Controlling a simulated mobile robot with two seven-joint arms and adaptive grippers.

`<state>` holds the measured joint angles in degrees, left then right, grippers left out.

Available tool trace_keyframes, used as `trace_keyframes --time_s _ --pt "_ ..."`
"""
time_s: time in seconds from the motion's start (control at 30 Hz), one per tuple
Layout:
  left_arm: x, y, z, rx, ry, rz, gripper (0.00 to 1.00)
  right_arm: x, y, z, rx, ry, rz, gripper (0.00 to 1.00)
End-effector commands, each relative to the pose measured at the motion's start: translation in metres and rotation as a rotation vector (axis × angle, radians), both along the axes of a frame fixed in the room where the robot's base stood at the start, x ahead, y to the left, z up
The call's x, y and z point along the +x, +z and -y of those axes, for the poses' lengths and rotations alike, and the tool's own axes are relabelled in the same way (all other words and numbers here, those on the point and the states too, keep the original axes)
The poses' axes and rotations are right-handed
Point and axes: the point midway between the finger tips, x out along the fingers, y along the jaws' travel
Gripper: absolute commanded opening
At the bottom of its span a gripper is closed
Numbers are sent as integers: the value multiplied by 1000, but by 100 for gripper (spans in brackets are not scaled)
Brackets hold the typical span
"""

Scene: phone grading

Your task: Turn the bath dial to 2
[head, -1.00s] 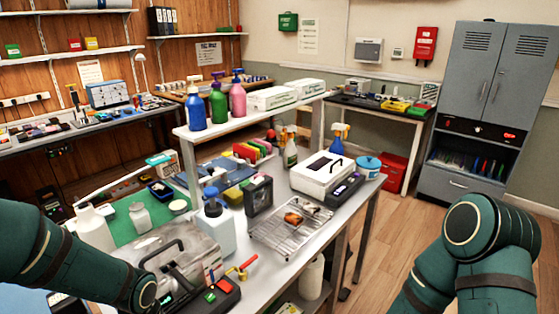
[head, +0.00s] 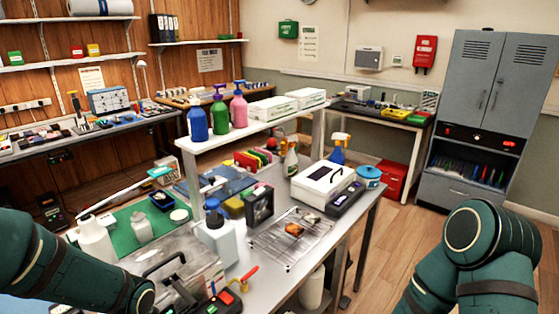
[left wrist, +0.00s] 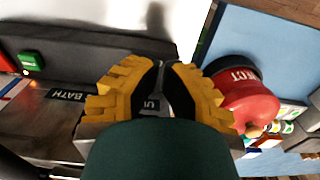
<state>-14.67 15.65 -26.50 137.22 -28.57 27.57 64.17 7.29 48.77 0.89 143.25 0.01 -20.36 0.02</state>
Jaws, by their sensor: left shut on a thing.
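My left gripper (left wrist: 162,68), with ridged yellow and black fingers, is closed at the panel of the bath unit (left wrist: 50,120) in the left wrist view. What it grips is hidden between the fingers; its place beside the "BATH" label (left wrist: 66,95) fits the bath dial. The dial's pointer and numbers cannot be read. In the head view the clear-lidded bath (head: 190,262) stands at the front of the bench, with my left arm reaching to it. My right arm shows at the right of the head view, but its gripper does not.
A green button (left wrist: 31,61) sits left of the fingers. A red round part with a black collar (left wrist: 245,100) is close on the right. A white bottle (head: 216,240), wire rack (head: 275,250) and white case (head: 322,182) stand farther back on the bench.

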Motion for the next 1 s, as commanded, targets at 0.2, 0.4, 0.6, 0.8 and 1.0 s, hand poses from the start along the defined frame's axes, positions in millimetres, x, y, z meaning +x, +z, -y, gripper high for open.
trace_keyframes --time_s 0.2,0.4,0.6,0.8,1.0 --pt "-1 28 1 -1 -1 -2 0 0 25 0 0 0 0 0" --pt "-1 35 1 -1 -1 -3 0 0 31 0 0 0 0 0" --pt "-1 34 1 -1 -2 -3 0 0 30 0 0 0 0 0" --pt "3 35 3 -2 -1 -10 0 -1 30 0 0 0 -2 0" --pt "15 39 10 -3 -3 -10 0 -3 31 0 2 -1 -9 0"
